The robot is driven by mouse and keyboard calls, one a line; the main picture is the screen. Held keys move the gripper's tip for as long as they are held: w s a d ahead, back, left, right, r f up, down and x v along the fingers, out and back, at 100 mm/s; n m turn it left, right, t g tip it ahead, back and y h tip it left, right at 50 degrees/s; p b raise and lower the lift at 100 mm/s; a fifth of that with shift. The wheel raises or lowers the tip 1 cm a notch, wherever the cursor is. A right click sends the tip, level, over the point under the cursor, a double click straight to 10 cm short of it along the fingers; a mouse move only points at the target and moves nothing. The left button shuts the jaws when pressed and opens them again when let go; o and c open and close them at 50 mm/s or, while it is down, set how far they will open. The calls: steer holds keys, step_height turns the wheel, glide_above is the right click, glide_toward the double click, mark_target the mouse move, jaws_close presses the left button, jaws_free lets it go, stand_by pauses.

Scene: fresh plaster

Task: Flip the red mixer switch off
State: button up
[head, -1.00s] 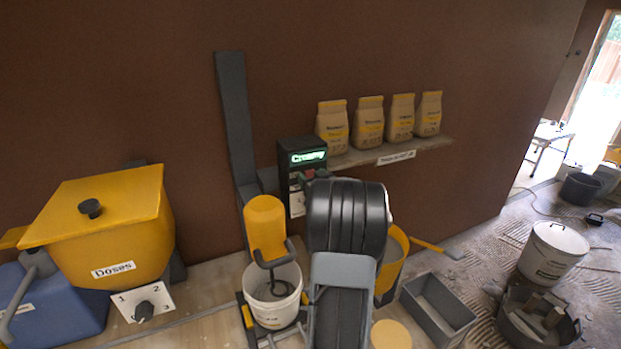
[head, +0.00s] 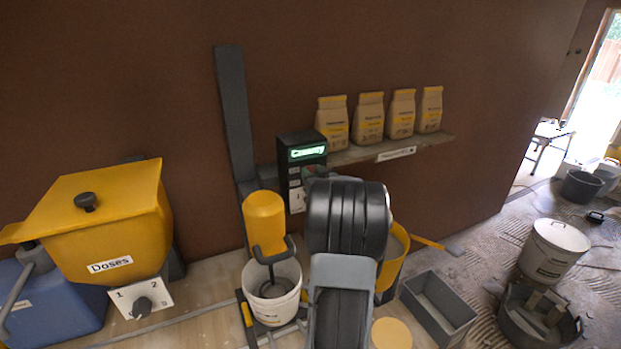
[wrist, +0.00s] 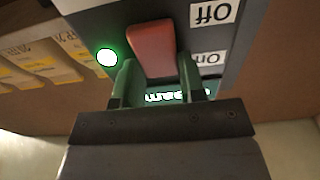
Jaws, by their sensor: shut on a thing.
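The red mixer switch (wrist: 152,48) shows large in the wrist view, on the dark control box (head: 292,150). My gripper (wrist: 155,82) has its two green fingers on either side of the switch's end and is shut on it. In this upside-down view an "Off" label (wrist: 214,12) is at the top and an "On" label (wrist: 209,58) is nearer my gripper. A green lamp (wrist: 107,57) glows beside the switch. In the head view my arm covers most of the switch. The yellow mixer (head: 265,222) stands over a white bucket (head: 272,312).
Several paper bags (head: 368,120) stand on a shelf (head: 430,141) right of the box. A yellow dosing hopper (head: 105,225) and a dial (head: 142,304) are at left. A yellow bucket (head: 396,262) and grey tray (head: 438,302) are right of my arm.

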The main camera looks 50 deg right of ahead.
steer(key=shift+s+f+t+h+b, duration=0.1)
steer(key=shift+f+t+h+b, duration=0.55)
steer(key=shift+b, duration=2.6)
steer(key=t+b, duration=0.1)
steer(key=b, duration=0.2)
steer(key=shift+a+t, duration=0.1)
steer(key=shift+t, duration=0.25)
steer(key=shift+r+b, duration=0.15)
steer(key=shift+b, duration=0.2)
steer(key=o, duration=0.8)
steer(key=shift+o, duration=0.7)
steer(key=shift+r, duration=0.1)
steer(key=shift+s, duration=0.1)
steer(key=b+v, duration=0.2)
steer(key=v, duration=1.1)
steer(key=shift+s+f, duration=0.25)
